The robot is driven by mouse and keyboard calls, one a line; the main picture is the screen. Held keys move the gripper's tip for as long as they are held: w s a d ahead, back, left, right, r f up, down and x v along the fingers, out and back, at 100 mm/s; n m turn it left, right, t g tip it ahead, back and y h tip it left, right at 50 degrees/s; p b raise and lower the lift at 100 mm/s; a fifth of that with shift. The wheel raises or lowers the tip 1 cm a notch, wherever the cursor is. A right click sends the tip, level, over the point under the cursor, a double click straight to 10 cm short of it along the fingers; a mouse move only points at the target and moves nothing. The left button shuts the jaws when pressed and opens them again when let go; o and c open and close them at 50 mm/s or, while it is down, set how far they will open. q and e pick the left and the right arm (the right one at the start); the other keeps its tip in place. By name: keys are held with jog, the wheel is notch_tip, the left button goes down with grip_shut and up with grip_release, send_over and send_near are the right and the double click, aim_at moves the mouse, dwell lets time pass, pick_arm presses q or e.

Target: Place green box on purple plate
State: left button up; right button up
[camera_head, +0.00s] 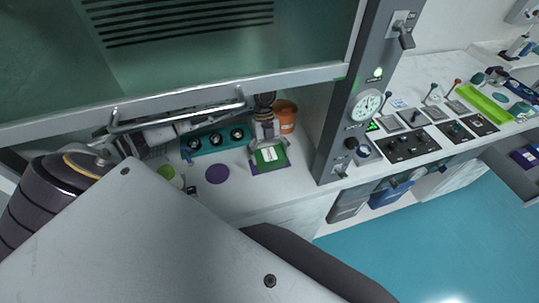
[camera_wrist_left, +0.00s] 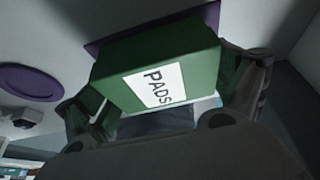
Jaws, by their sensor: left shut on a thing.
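The green box (camera_head: 270,156) has a white label, which reads "PADS" in the left wrist view (camera_wrist_left: 205,42). My left gripper (camera_head: 268,146) is shut on it, with one finger on each side of the box. A square purple plate (camera_head: 256,170) shows around the box's edges; part of it also shows behind the box in the left wrist view (camera_wrist_left: 97,20). The box covers most of this plate, and I cannot tell whether they touch. A round purple disc (camera_head: 217,173) lies to the left, clear of the box. My right gripper is not in view.
A teal block with round black openings (camera_head: 218,140) and an orange pot (camera_head: 285,115) stand behind. A green disc (camera_head: 166,172) lies at left. A raised sash with a metal handle (camera_head: 180,108) hangs above. A grey post with a gauge (camera_head: 362,105) stands at right.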

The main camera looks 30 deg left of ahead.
pick_arm(q)
jog(key=shift+f, duration=0.2)
jog(key=shift+f, duration=0.1)
jog(key=o, duration=0.7)
jog(key=shift+o, duration=0.2)
jog(key=shift+r, duration=0.2)
jog(key=b+v, duration=0.1)
jog(key=v, duration=1.1)
jog(key=shift+f, duration=0.1)
